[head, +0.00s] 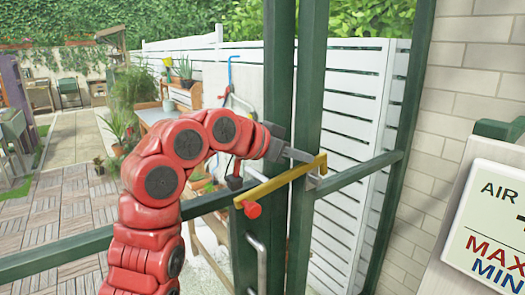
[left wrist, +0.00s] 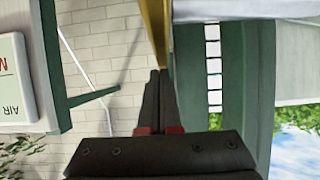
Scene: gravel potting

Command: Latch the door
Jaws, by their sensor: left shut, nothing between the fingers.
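A yellow latch bar (head: 285,180) with a red knob (head: 252,210) at its lower left end lies tilted across two green posts. Its right end is up by a small grey bracket (head: 316,178) on the right post (head: 312,95); I cannot tell if it is seated there. The green door post (head: 279,90) on the left carries a grey handle (head: 258,262). My left gripper (head: 310,158) is shut and empty, its tips close to the bar's right end. In the left wrist view the shut fingers (left wrist: 160,78) point at the yellow bar (left wrist: 155,30); contact is unclear.
A white sign (head: 492,225) reading AIR and MAX stands at the right, before a pale brick wall (head: 465,85). A white slatted fence (head: 350,110) shows behind the posts. Green rails (head: 360,172) run off both sides. Potted plants and a wooden bench (head: 165,125) stand beyond, with paving at left.

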